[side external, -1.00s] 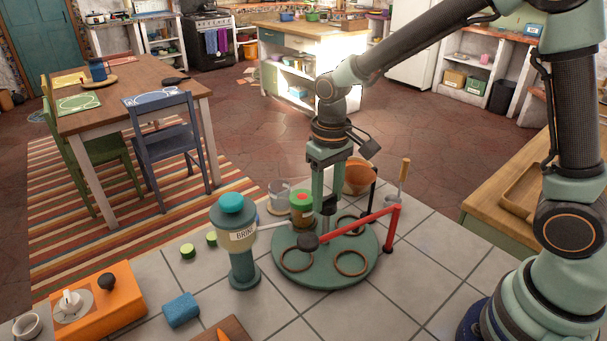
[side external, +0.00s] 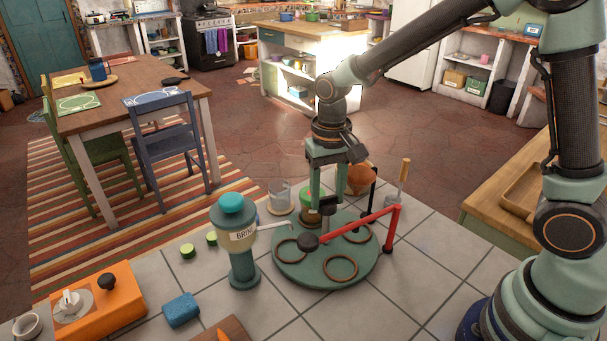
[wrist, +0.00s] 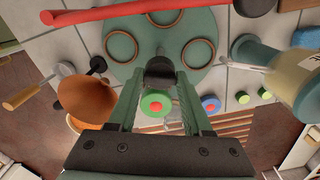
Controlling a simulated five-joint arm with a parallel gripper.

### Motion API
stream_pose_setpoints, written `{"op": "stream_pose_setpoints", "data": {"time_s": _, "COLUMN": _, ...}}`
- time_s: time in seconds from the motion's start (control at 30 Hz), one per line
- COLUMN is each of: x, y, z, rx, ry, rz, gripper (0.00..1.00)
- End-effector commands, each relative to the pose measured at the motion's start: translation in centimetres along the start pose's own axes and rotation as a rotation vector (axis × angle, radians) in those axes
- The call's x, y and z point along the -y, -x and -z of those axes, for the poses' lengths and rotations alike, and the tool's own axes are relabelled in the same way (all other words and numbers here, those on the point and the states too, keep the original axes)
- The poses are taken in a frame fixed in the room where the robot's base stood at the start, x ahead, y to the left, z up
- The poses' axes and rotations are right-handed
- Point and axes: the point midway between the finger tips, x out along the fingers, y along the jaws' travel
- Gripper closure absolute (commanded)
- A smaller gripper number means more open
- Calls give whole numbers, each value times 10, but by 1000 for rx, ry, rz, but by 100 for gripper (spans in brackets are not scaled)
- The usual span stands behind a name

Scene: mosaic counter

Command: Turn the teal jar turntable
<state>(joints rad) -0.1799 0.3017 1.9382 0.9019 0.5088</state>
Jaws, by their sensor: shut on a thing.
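The teal turntable (side external: 318,277) is a round disc with copper rings on top, standing on the tiled counter. It also shows in the wrist view (wrist: 190,62). My gripper (wrist: 158,80) points down at the far side of the disc, its fingers closed around a dark knob (wrist: 160,72). In the side view my gripper (side external: 325,203) partly hides that knob. A jar with a green lid and red centre (wrist: 155,105) sits close beside the knob; in the side view the jar (side external: 307,194) is partly behind my fingers.
A red bar (side external: 365,222) with a black ball end (side external: 308,240) reaches low over the disc. The BRINE dispenser (side external: 242,255) stands left, its spout towards the disc. Front-right tiles are clear.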

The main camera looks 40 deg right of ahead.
Motion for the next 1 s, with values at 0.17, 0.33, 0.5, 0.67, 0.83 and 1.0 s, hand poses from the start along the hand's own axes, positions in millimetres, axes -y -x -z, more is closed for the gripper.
{"op": "stream_pose_setpoints", "data": {"time_s": 0.17, "x": 0, "y": 2, "z": 1, "rx": -2, "ry": -89, "rz": 1, "gripper": 100}}
{"op": "stream_pose_setpoints", "data": {"time_s": 0.33, "x": 0, "y": 2, "z": 1, "rx": -2, "ry": -175, "rz": 1, "gripper": 100}}
{"op": "stream_pose_setpoints", "data": {"time_s": 0.5, "x": 0, "y": 2, "z": 1, "rx": -2, "ry": -260, "rz": 1, "gripper": 100}}
{"op": "stream_pose_setpoints", "data": {"time_s": 0.67, "x": 0, "y": 2, "z": 1, "rx": -2, "ry": -339, "rz": 1, "gripper": 100}}
{"op": "stream_pose_setpoints", "data": {"time_s": 0.83, "x": 0, "y": 2, "z": 1, "rx": -2, "ry": -425, "rz": 2, "gripper": 100}}
{"op": "stream_pose_setpoints", "data": {"time_s": 1.0, "x": 0, "y": 2, "z": 1, "rx": -2, "ry": -510, "rz": 2, "gripper": 100}}
